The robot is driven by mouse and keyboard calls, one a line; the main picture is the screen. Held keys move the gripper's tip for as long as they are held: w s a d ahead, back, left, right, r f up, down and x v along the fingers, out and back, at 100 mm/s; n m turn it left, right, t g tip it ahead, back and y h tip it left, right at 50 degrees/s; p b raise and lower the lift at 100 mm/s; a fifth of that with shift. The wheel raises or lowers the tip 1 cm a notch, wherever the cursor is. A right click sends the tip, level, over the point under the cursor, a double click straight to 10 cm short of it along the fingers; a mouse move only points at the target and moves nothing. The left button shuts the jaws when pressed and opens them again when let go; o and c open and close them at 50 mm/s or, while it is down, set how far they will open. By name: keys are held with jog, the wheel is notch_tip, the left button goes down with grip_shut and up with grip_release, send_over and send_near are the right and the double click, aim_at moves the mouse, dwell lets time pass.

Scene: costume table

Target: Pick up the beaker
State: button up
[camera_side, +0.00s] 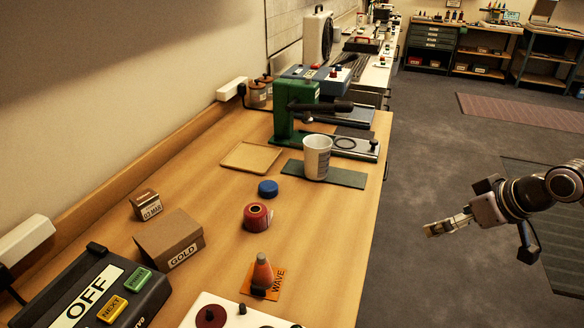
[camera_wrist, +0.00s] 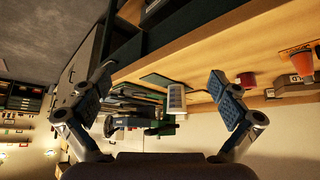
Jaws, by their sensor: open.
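The beaker (camera_side: 316,157) is a white cup with dark markings. It stands upright on a dark green mat (camera_side: 345,178) near the table's right edge, in front of the green press. It also shows between my fingers in the wrist view (camera_wrist: 176,98), some distance away, in a picture that appears upside down. My gripper (camera_side: 432,230) is off the table's right side, over the floor and apart from the beaker. Its two blue-padded fingers are spread wide with nothing between them in the wrist view (camera_wrist: 157,103).
A green press (camera_side: 298,110) stands behind the beaker. A wooden tray (camera_side: 250,157), blue cap (camera_side: 268,188), red tape roll (camera_side: 257,216), orange cone (camera_side: 262,273) and GOLD box (camera_side: 169,240) are on the table (camera_side: 322,235). The table's right front is clear.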

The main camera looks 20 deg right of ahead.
jog(key=w+r, duration=0.5)
jog(key=w, duration=0.3)
jog(key=g, duration=0.1)
send_over(317, 155)
jog(key=s+d, duration=0.2)
jog(key=f, duration=0.1)
jog(key=shift+s+x, duration=0.2)
jog(key=shift+x, duration=5.35)
jog(key=shift+f, duration=0.15)
jog(key=shift+c, duration=0.3)
jog(key=c, duration=1.2)
